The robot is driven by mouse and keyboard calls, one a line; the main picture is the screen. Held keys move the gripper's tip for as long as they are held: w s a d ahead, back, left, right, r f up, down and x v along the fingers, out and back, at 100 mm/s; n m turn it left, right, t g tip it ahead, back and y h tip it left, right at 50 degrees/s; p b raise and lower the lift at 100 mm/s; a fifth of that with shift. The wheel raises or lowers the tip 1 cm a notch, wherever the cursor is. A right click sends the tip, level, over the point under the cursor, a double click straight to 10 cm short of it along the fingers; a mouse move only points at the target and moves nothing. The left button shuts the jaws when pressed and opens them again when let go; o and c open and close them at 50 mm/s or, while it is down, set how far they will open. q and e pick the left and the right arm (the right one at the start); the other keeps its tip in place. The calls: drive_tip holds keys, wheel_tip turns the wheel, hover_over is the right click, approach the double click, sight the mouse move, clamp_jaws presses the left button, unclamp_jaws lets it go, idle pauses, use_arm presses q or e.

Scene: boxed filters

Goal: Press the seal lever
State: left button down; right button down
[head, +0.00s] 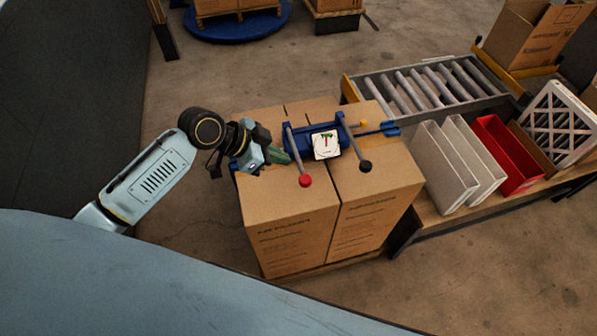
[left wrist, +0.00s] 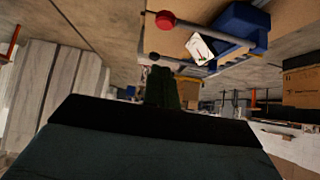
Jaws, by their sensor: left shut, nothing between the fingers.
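A blue strapping tool (head: 299,141) with a white dial face (head: 326,145) lies on top of the cardboard boxes. Two grey levers rise from it, one with a red knob (head: 305,180), one with a black knob (head: 365,166). Which is the seal lever is not marked. My left gripper (head: 284,156) is shut and empty at the tool's left end, close beside the red-knobbed lever; I cannot tell if it touches. In the left wrist view, the shut green fingers (left wrist: 162,88) point toward the tool (left wrist: 242,22), with the red knob (left wrist: 165,20) above them. My right gripper is out of view.
The tall cardboard boxes (head: 290,219) stand tightly together. A roller conveyor (head: 430,88) lies behind. The floor at the front right is clear.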

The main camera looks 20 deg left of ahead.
sight(310, 177)
use_arm(q)
drive_tip(key=shift+w+d+f, duration=0.4)
drive_tip(key=shift+d+f, duration=0.2)
drive_tip(key=shift+f, duration=0.8)
drive_tip(key=shift+w+d+f, duration=0.45)
drive_tip(key=shift+d+f, duration=0.2)
drive_tip(key=shift+f, duration=0.8)
drive_tip(key=shift+w+d+f, duration=0.4)
drive_tip(key=shift+d+f, duration=0.2)
drive_tip(key=shift+f, duration=0.8)
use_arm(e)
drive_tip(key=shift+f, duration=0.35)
use_arm(q)
drive_tip(key=shift+b, duration=0.3)
